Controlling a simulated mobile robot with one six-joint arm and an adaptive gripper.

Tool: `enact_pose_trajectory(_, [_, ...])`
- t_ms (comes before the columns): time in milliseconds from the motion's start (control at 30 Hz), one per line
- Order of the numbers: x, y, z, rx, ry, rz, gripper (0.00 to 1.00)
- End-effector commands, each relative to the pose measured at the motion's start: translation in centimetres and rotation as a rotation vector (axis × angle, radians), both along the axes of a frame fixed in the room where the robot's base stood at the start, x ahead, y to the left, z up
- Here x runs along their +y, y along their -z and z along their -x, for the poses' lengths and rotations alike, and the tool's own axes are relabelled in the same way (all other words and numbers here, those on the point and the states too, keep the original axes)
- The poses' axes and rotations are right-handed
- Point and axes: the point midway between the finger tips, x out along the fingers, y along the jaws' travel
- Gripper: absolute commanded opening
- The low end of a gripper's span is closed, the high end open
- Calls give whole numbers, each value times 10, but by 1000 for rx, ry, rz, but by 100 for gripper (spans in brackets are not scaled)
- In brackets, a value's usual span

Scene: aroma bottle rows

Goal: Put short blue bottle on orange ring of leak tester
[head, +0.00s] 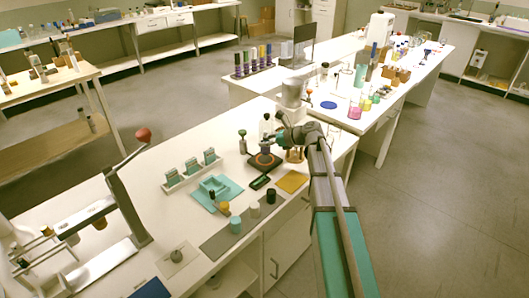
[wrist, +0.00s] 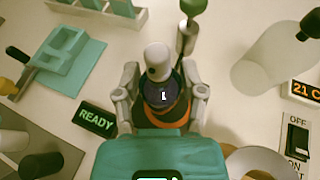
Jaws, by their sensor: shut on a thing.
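The short blue bottle (wrist: 162,97) is dark blue with a pale grey cap (wrist: 158,62) and stands upright between the fingers of my gripper (wrist: 161,88). In the head view my gripper (head: 268,140) is over the leak tester (head: 251,164), which has a dark base. Its orange ring (wrist: 181,119) shows around the lower part of the bottle in the wrist view. The bottle is over the ring; I cannot tell whether its base touches it. The tester's display (wrist: 97,118) reads READY.
A green-topped tool (wrist: 187,38) stands just behind the tester. A white cylinder (wrist: 262,68) is to the right. A teal tray (head: 217,192), a yellow mat (head: 292,182) and a grey mat (head: 218,243) with small jars lie nearby on the white bench.

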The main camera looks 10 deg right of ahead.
Motion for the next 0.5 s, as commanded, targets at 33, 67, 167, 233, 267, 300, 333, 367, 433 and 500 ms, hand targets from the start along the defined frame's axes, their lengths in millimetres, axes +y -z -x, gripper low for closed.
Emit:
enact_pose_trajectory(33, [0,1,-1,0,0,0,0])
enact_pose_trajectory(67, [0,0,-1,0,0,0,0])
enact_pose_trajectory(167, [0,0,0,0,0,0,0])
enact_pose_trajectory(233, [0,0,0,0,1,0,0])
enact_pose_trajectory(267, [0,0,0,0,1,0,0])
enact_pose_trajectory(300, [0,0,0,0,1,0,0])
enact_pose_trajectory(333, [-1,0,0,0,1,0,0])
enact_pose_trajectory(367, [-1,1,-1,0,1,0,0])
enact_pose_trajectory(433, [-1,3,-2,0,1,0,0])
enact_pose_trajectory(500, [-1,7,-5,0,1,0,0])
